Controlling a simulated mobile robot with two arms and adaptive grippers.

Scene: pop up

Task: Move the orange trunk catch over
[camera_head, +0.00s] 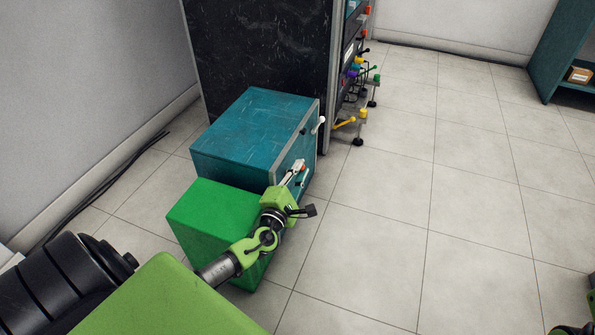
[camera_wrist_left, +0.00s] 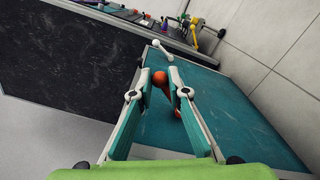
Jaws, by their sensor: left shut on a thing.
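The teal trunk (camera_head: 255,130) stands on the floor left of the middle in the head view. Its teal surface (camera_wrist_left: 225,85) also fills the right of the left wrist view. The orange catch (camera_wrist_left: 161,79) shows as a rounded orange-red knob with a stem on the trunk. In the head view only a small part of the catch (camera_head: 304,169) shows beside the fingertips. My left gripper (camera_head: 297,172) is at the trunk's front face. Its two fingers are closed around the orange catch, one on each side. My right gripper does not show clearly.
A white handle (camera_head: 318,125) sits on the trunk's front, near the catch. A green box (camera_head: 205,220) stands before the trunk. A tall dark cabinet (camera_head: 262,55) with coloured knobs and levers stands behind. Open tiled floor (camera_head: 440,200) lies to the right.

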